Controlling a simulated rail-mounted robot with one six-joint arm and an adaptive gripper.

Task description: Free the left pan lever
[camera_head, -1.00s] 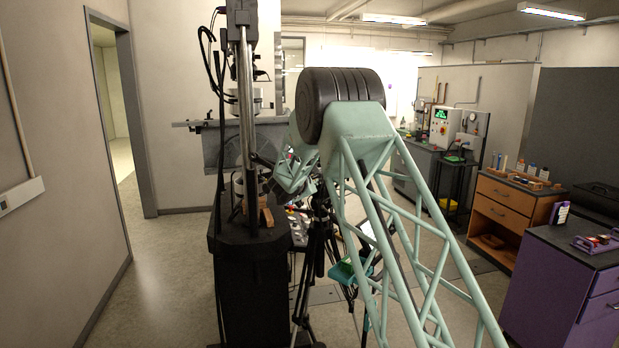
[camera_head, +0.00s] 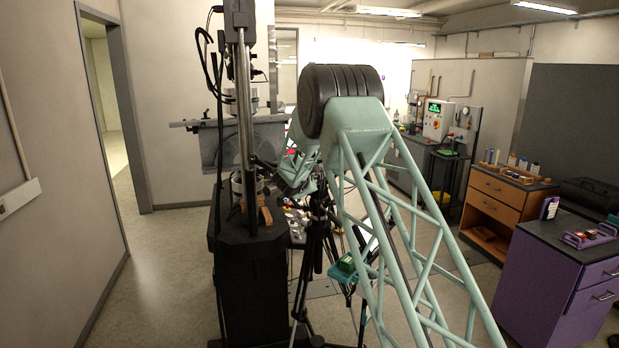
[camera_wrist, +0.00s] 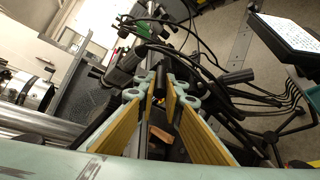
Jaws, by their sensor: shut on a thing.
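My gripper (camera_wrist: 158,97) shows in the wrist view, with teal fingertips and yellow inner pads. Its fingers are close together and shut on a short dark lever-like part (camera_wrist: 160,76) between the tips. I take this to be the left pan lever; its far end and mount are hard to make out. A black tripod (camera_head: 317,225) stands under my arm in the head view, beside the dark machine base. Black handle-like grips show left (camera_wrist: 126,69) and right (camera_wrist: 236,77) of my fingers in the wrist view. In the head view my arm hides the fingertips.
A dark test machine (camera_head: 250,240) with a steel column stands close left of the tripod. Black cables (camera_wrist: 205,50) run near my fingers. A teal tray with a green item (camera_head: 346,265) is right of the tripod. Orange (camera_head: 503,210) and purple (camera_head: 560,280) cabinets stand right; floor at left is clear.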

